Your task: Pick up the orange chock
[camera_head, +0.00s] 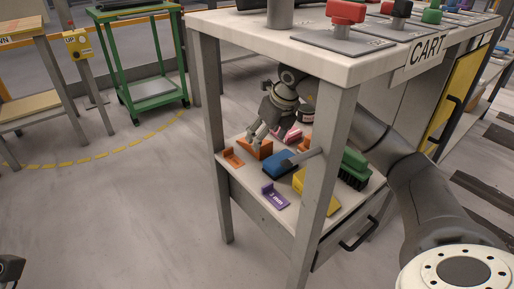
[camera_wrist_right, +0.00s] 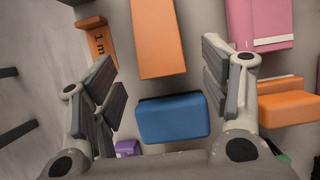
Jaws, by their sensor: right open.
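The orange chock (camera_head: 259,150), a wedge-shaped block, stands on the cart's lower shelf (camera_head: 241,176). In the right wrist view the chock (camera_wrist_right: 158,40) lies between the finger lines at the top, its upper end cut off by the frame. My right gripper (camera_head: 262,134) is open and empty just above the chock, fingers pointing down at it; its fingers show on both sides of the wrist view (camera_wrist_right: 160,78). I cannot tell whether they touch it. A dark part at the lower left edge, seemingly my left gripper (camera_head: 10,268), is mostly out of frame.
A blue block (camera_head: 277,164) is close beside the chock. An orange bracket (camera_head: 233,157), a purple bracket (camera_head: 275,196), a pink item (camera_head: 291,134), another orange block (camera_wrist_right: 283,102), a yellow block (camera_head: 318,193) and a green brush (camera_head: 354,168) crowd the shelf. The cart's top (camera_head: 235,23) and front leg (camera_head: 325,170) hem in my right arm.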

